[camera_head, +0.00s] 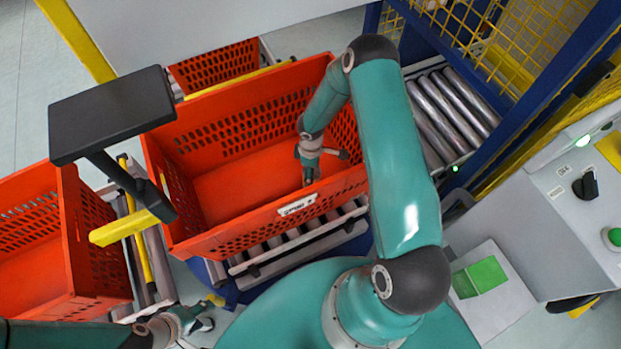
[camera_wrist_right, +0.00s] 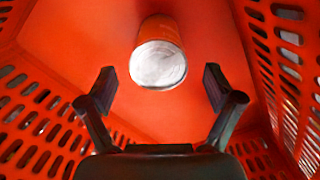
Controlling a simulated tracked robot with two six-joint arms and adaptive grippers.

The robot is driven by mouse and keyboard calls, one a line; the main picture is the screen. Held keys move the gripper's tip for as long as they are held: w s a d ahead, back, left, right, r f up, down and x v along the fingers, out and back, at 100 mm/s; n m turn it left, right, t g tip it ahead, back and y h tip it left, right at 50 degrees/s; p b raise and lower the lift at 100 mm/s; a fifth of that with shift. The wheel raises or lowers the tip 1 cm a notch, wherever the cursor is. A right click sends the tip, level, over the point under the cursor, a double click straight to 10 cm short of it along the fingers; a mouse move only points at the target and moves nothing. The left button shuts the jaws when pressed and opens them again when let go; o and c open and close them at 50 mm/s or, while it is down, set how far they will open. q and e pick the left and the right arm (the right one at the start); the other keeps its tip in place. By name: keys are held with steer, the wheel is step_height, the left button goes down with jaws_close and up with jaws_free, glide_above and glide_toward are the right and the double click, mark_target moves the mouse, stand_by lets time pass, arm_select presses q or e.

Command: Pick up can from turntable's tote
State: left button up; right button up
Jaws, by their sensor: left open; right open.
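The can (camera_wrist_right: 160,62) shows in the right wrist view, with an orange-red side and a silver round end facing the camera. It lies against the orange tote's floor, ahead of my right gripper and between the lines of its fingers, not touched by them. In the head view I cannot make out the can. My right gripper (camera_head: 325,164) reaches down inside the middle orange tote (camera_head: 240,238), near its right end; in the right wrist view its two black fingers (camera_wrist_right: 158,84) are spread and empty. My left gripper (camera_head: 196,319) is open and empty at the lower left, outside the totes.
Another orange tote (camera_head: 90,260) stands at the left, and a further one (camera_head: 215,62) behind. A black panel (camera_head: 110,115) on a post overhangs the middle tote's left corner. Rollers (camera_head: 450,115), a yellow mesh fence (camera_head: 540,35) and a grey control cabinet (camera_head: 580,215) stand at right.

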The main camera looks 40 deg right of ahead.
steer(key=shift+d+f+p, duration=0.15)
steer(key=shift+f+p, duration=0.55)
steer(key=shift+f, duration=2)
steer(key=c, duration=1.5)
steer(key=shift+w+r, duration=0.1)
steer(key=shift+r, duration=0.1)
